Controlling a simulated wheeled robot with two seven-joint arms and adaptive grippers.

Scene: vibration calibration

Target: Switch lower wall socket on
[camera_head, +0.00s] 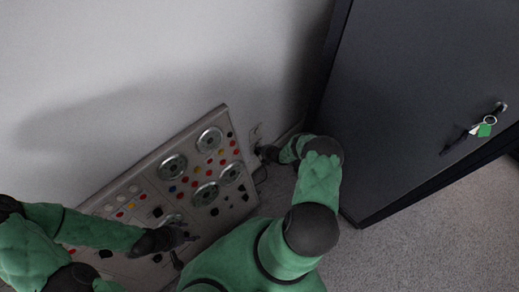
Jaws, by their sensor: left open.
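A small pale wall socket (255,132) shows on the white wall, just right of the control panel. Whether it is the lower socket, and the state of its switch, are too small to tell. My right gripper (264,153) is a dark shape close below the socket, by the wall. Contact and its jaws cannot be made out. My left gripper (187,235) is open over the lower part of the panel, away from the socket, with nothing visible in it.
The control panel (152,192) with dials and coloured buttons leans along the wall. A dark cable (262,177) hangs below my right gripper. A dark cabinet (415,80) with keys (484,128) stands at the right. Grey carpet (420,235) is clear at the lower right.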

